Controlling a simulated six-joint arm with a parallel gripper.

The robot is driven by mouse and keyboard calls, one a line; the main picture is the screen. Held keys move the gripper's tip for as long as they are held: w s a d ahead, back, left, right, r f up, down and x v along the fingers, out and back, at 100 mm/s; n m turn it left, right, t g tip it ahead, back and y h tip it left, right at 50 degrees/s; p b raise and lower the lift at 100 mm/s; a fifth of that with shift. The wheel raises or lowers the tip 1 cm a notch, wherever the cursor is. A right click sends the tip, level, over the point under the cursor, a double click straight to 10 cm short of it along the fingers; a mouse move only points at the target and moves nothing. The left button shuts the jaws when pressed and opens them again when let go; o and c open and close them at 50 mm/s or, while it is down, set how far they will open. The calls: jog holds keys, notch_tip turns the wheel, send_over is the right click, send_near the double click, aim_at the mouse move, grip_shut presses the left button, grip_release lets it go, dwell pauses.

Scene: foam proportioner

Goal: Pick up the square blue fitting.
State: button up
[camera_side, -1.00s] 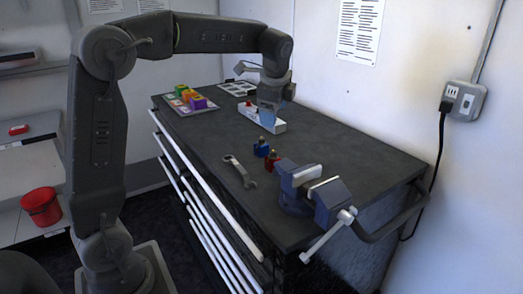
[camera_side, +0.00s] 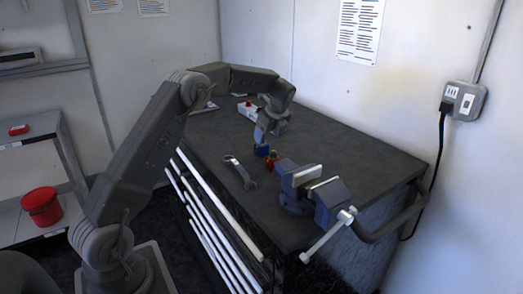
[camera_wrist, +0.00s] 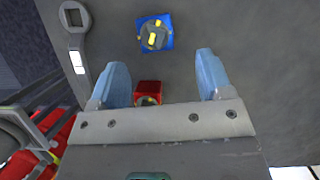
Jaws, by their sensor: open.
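The square blue fitting (camera_wrist: 155,33) stands on the dark bench top and shows at the top middle of the wrist view, with a yellow and grey piece on its top. In the side view the blue fitting (camera_side: 262,150) is just below my gripper (camera_side: 259,134). In the wrist view my gripper (camera_wrist: 162,80) is open, its two light blue fingers apart and nothing between their tips. The blue fitting lies beyond the fingertips in that view. I cannot tell the exact height gap.
A red fitting (camera_side: 272,160) stands close to the blue one; it also shows partly hidden by my gripper in the wrist view (camera_wrist: 148,88). A wrench (camera_side: 240,173) lies to the left and a blue vise (camera_side: 308,187) stands to the right. The bench's far right is clear.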

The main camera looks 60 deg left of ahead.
aim_at(263, 145)
jog(key=shift+s+x, duration=0.1)
jog(key=shift+x, duration=1.5)
jog(key=shift+s+x, duration=0.15)
jog(key=shift+x, duration=1.4)
jog(key=shift+r, duration=0.1)
jog(key=c, duration=1.2)
jog(key=shift+o, duration=0.2)
